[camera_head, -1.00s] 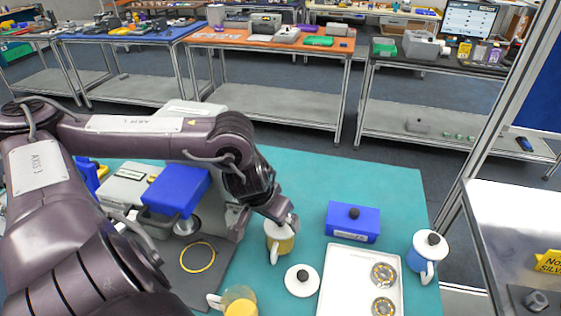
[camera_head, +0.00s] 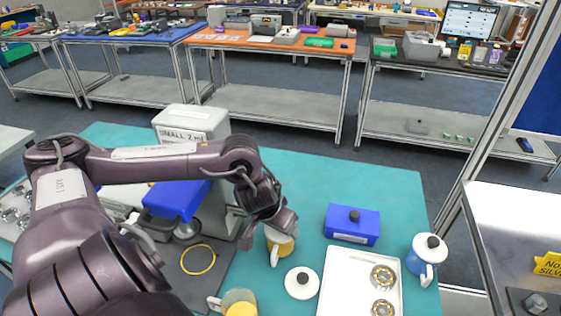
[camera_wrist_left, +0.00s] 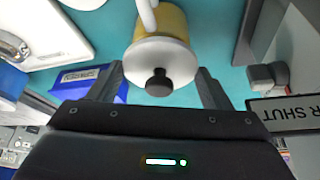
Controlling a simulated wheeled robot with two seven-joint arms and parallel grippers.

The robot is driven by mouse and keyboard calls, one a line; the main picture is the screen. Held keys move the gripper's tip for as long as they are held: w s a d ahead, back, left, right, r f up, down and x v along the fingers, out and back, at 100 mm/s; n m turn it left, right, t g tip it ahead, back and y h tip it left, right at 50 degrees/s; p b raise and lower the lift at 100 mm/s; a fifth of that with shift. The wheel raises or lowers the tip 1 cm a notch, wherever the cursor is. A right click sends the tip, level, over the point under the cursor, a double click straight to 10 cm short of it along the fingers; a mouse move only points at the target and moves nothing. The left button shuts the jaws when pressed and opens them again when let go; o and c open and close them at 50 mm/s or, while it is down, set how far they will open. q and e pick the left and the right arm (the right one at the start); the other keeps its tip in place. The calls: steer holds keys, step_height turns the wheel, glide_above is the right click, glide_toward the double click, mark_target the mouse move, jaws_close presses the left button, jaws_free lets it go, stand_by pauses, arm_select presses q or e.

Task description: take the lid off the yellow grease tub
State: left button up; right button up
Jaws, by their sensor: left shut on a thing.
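The yellow grease tub (camera_head: 279,246) stands on the teal mat, its white handle towards the front. In the left wrist view the tub's yellow body (camera_wrist_left: 172,22) shows behind its white lid (camera_wrist_left: 150,55), which has a black knob. My left gripper (camera_head: 284,222) is over the tub from above. Its fingers (camera_wrist_left: 160,88) are shut on the lid, one on each side of its rim. The lid appears seated against the tub; any small gap cannot be told. My right gripper is not in view.
A second yellow tub (camera_head: 238,303) stands open at the front, and a loose white lid (camera_head: 301,284) lies right of it. A white tray (camera_head: 345,285) with bearings, a blue box (camera_head: 352,226) and a lidded blue tub (camera_head: 424,262) stand to the right.

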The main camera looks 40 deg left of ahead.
arm_select(q)
steer(key=shift+c, duration=0.7)
steer(key=shift+r, duration=0.1)
step_height(320, 180, up, 8)
steer(key=shift+w+r+p, duration=0.1)
steer(key=shift+w+p, duration=0.05)
steer(key=shift+p, duration=0.25)
step_height(320, 180, up, 12)
steer(key=p, duration=0.9)
steer(key=shift+f+p, duration=0.2)
steer(key=shift+p, duration=0.1)
steer(key=shift+d+f, duration=0.1)
steer(key=shift+d, duration=0.05)
